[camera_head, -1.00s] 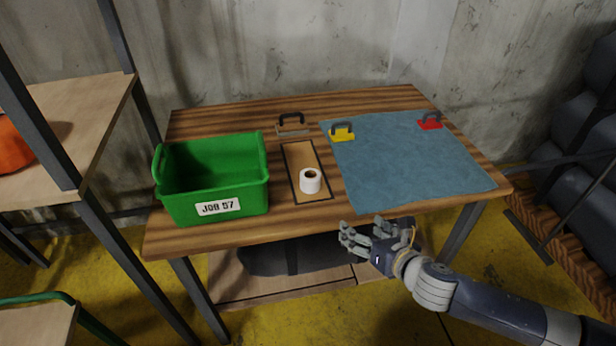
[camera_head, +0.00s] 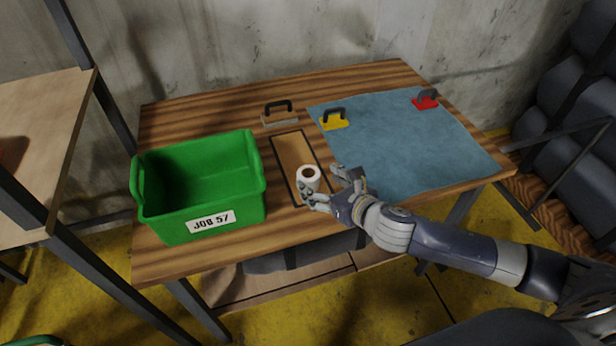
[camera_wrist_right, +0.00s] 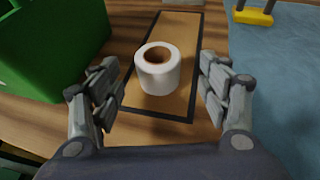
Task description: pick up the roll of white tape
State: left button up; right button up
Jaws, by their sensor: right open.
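The roll of white tape (camera_head: 309,177) stands on end near the front of a black-outlined rectangle on the wooden table. In the right wrist view the roll (camera_wrist_right: 158,75) sits ahead of and between the fingers, with its hole facing up. My right gripper (camera_head: 325,187) is open at the roll, with one finger in front of it and another to its right. In the right wrist view the gripper (camera_wrist_right: 160,90) shows gaps on both sides of the roll, so no grip on it shows. My left gripper is not in view.
A green bin (camera_head: 200,185) labelled JOB 57 stands left of the roll. A blue sheet (camera_head: 410,145) covers the table's right part. Grey (camera_head: 280,113), yellow (camera_head: 334,120) and red (camera_head: 425,101) handled tools stand towards the back. A shelf (camera_head: 40,130) is at the left.

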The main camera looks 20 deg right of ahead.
aim_at(308, 176)
jog(key=shift+w+a+f, duration=0.15)
jog(key=shift+w, duration=0.2)
jog(key=shift+w+a+f, duration=0.1)
jog(key=shift+w, duration=0.15)
jog(key=x, duration=0.4)
jog(key=shift+w+a, duration=0.1)
jog(key=shift+w+f, duration=0.1)
jog(key=shift+w, duration=0.15)
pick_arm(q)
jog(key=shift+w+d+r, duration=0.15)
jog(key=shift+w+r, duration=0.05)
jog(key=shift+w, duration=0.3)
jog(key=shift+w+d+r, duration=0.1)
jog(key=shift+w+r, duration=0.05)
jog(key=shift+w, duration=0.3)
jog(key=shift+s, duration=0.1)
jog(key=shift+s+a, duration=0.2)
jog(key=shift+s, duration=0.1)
pick_arm(e)
jog(key=c, duration=1.2)
